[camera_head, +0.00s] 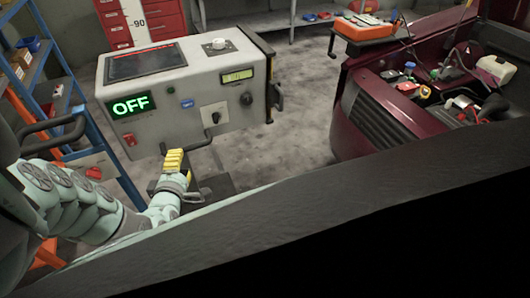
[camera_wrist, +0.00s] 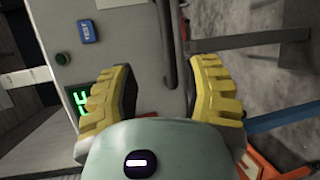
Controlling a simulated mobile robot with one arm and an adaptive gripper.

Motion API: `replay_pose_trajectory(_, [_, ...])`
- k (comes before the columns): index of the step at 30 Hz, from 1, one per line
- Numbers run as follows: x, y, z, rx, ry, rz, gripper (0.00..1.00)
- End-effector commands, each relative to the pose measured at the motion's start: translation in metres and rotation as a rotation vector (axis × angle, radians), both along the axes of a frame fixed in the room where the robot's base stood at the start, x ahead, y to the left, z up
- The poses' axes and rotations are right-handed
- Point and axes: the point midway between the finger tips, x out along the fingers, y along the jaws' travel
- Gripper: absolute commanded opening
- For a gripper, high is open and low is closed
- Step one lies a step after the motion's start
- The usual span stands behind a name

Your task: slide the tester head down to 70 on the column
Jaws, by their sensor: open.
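A white upright strip marked 90 (camera_head: 135,20) stands behind the grey console, in front of red drawers. It looks like a column scale; its lower part is hidden behind the console. I cannot clearly make out a separate tester head on it. My gripper (camera_head: 174,160) has yellow fingers and is in front of the console's lower edge. In the wrist view my gripper (camera_wrist: 163,92) is open and empty, its two fingers wide apart. The console side (camera_wrist: 130,45) and a dark bar (camera_wrist: 168,50) show beyond the fingers.
A blue shelf (camera_head: 40,75) stands left. A dark red car (camera_head: 385,115) with its engine bay open is right. Grey floor between is clear.

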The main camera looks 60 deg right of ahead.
Motion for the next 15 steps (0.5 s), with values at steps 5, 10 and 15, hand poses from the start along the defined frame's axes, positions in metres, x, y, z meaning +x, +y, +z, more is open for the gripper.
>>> replay_pose_trajectory(5, [-0.019,0.027,0.011,0.002,0.004,0.005,0.48])
replay_pose_trajectory(10, [-0.031,0.043,0.013,0.001,0.004,0.003,0.48])
replay_pose_trajectory(15, [-0.036,0.050,0.013,0.000,0.002,0.001,0.48])
